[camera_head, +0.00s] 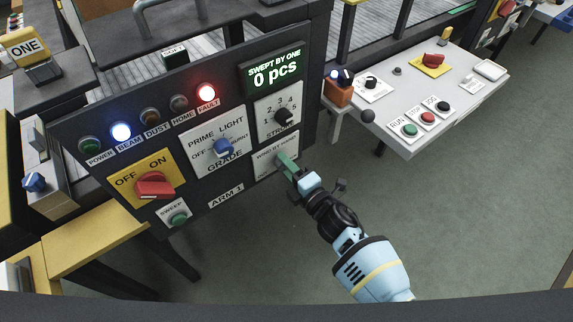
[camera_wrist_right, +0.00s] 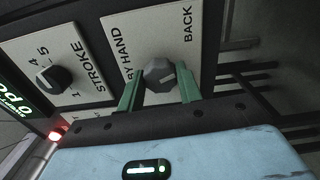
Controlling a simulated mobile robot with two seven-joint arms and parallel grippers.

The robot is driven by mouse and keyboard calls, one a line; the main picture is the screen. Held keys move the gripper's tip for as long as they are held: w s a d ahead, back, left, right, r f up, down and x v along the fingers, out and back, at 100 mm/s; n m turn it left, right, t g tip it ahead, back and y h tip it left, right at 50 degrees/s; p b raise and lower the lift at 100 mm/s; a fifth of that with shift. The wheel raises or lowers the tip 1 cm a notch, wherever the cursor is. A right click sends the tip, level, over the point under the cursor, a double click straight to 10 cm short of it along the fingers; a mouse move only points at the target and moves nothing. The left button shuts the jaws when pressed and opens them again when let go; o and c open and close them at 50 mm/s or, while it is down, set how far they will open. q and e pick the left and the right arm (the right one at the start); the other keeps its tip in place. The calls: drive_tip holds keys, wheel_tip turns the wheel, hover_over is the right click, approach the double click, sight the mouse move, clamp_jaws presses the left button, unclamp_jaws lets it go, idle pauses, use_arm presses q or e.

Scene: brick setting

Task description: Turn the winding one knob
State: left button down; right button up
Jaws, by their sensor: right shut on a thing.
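The grey hand-winding knob (camera_wrist_right: 161,76) sits on a white plate (camera_wrist_right: 158,32) marked BY HAND and BACK in the right wrist view. The same plate (camera_head: 263,162) is at the lower right of the dark ARM 1 panel in the head view. My right gripper (camera_head: 286,162) reaches it from the lower right and hides the knob there. In the right wrist view, its green fingers (camera_wrist_right: 157,82) are shut on the knob, one on each side. My left gripper is in neither view.
The STROKE knob (camera_head: 283,116) is just above the plate. The blue GRADE knob (camera_head: 223,148), red OFF/ON switch (camera_head: 155,185) and green SWEEP button (camera_head: 179,219) are to the left. The FAULT lamp (camera_head: 206,92) glows red. A display (camera_head: 273,74) reads 0 pcs. Floor lies open to the right.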

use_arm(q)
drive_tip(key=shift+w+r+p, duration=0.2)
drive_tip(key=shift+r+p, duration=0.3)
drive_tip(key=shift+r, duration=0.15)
use_arm(e)
drive_tip(key=m, duration=0.5)
drive_tip(key=shift+m, duration=0.3)
drive_tip(key=o, duration=1)
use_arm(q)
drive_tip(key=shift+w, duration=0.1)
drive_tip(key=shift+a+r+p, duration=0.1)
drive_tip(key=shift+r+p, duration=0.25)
use_arm(e)
drive_tip(key=v, duration=0.8)
